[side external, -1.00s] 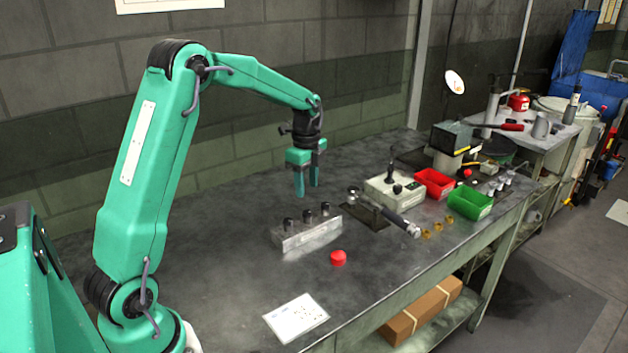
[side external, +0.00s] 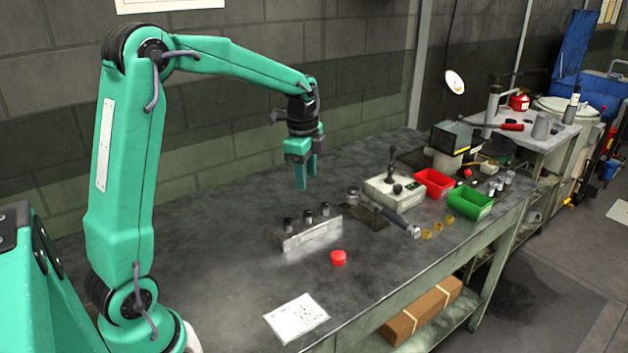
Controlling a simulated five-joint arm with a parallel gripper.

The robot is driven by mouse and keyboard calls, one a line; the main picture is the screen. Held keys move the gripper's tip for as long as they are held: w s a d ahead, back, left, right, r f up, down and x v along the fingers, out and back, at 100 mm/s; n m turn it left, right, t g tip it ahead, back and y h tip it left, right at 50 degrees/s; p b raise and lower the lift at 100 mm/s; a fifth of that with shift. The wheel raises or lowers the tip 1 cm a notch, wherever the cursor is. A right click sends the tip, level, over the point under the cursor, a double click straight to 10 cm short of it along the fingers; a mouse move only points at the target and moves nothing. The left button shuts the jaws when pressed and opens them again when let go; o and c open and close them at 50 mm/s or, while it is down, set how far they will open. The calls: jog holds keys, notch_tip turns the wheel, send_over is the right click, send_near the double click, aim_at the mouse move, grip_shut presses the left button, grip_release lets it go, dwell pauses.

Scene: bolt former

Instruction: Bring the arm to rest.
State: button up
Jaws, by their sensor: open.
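My gripper (side external: 307,180) hangs in the air above the dark metal workbench (side external: 200,265), fingers pointing down. Its teal fingers are apart and nothing shows between them. It is above and behind a metal block (side external: 312,236) that holds dark cylindrical pieces upright. My arm is bent, with its elbow high at the upper left.
A red round piece (side external: 338,257) and a white sheet (side external: 296,318) lie near the front. To the right are a control box (side external: 392,190) with a lever, a long-handled tool (side external: 398,222), a red bin (side external: 434,183), a green bin (side external: 470,202) and small brass-coloured pieces (side external: 427,233).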

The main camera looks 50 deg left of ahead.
jog(key=s+d+r+n+t, duration=0.2)
jog(key=s+d+n, duration=0.4)
jog(key=s, duration=0.4)
jog(key=s+d+r+n+t, duration=0.2)
jog(key=s+d+n, duration=0.3)
jog(key=s, duration=0.5)
jog(key=shift+s+d+r+n+t, duration=0.3)
jog(key=shift+s+d+r+n, duration=0.1)
jog(key=shift+d+r, duration=0.6)
jog(key=shift+d+f, duration=0.1)
